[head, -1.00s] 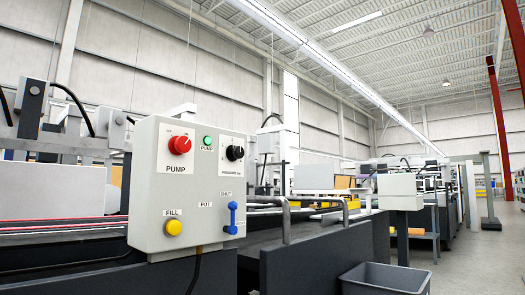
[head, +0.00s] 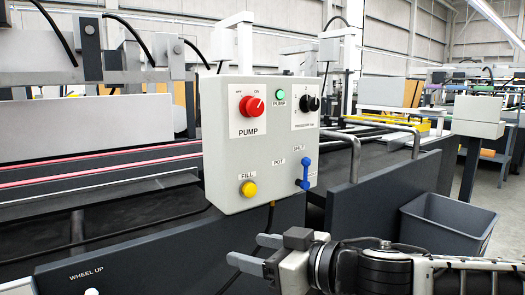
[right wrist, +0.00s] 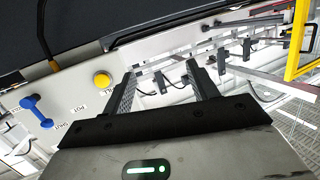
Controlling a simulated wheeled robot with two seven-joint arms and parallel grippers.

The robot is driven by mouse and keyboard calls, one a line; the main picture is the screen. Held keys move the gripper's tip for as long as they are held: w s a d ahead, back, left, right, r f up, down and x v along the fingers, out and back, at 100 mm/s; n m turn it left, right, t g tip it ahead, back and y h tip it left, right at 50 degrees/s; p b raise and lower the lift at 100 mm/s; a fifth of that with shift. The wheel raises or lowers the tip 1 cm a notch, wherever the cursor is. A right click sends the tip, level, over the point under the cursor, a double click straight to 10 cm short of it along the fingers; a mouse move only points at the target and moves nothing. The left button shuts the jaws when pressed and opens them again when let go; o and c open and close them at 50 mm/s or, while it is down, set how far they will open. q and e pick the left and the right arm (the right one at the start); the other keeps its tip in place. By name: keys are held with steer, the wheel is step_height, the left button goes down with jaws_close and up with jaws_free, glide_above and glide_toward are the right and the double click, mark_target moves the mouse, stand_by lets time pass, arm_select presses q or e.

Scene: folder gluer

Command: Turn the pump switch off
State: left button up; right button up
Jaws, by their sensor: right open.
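The pump switch (head: 252,106) is a red round knob at the upper left of a pale grey control box (head: 225,160). Its white mark points up and to the right, toward the ON side of its label. A green PUMP lamp (head: 280,94) is to its right. My right gripper (head: 252,250) is open and empty, low in front of the box and below the knob, not touching it. In the right wrist view the open fingers (right wrist: 161,75) show with the yellow button beside them; the red knob is not seen there. My left gripper is out of view.
The box also carries a black pressure knob (head: 309,103), a yellow FILL button (head: 248,189) and a blue lever (head: 306,174). Metal rails (head: 352,150) stand right of it. A grey bin (head: 440,228) is at the right. Space before the box's face looks free.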

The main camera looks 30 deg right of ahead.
steer(key=d+r+m+t+h+p, duration=0.25)
steer(key=d+r, duration=0.35)
steer(key=r, duration=0.5)
steer(key=d+r+m+t+h+p, duration=0.1)
steer(key=d+r+h+p, duration=0.3)
steer(key=r, duration=0.6)
steer(key=y+p, duration=0.2)
steer(key=p, duration=0.3)
glide_toward(257, 109)
steer(key=shift+n, duration=0.25)
steer(key=w, duration=0.2)
steer(key=w+p, duration=0.1)
steer(key=w, duration=0.1)
steer(key=w+a+p, duration=0.1)
steer(key=w, duration=0.2)
steer(key=shift+w, duration=0.1)
steer(key=shift+w+a+f, duration=0.1)
steer(key=shift+w, duration=0.45)
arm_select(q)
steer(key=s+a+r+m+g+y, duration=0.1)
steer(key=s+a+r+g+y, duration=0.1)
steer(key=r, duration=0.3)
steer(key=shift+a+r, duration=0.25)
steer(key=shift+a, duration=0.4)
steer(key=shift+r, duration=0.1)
arm_select(e)
steer(key=c, duration=1)
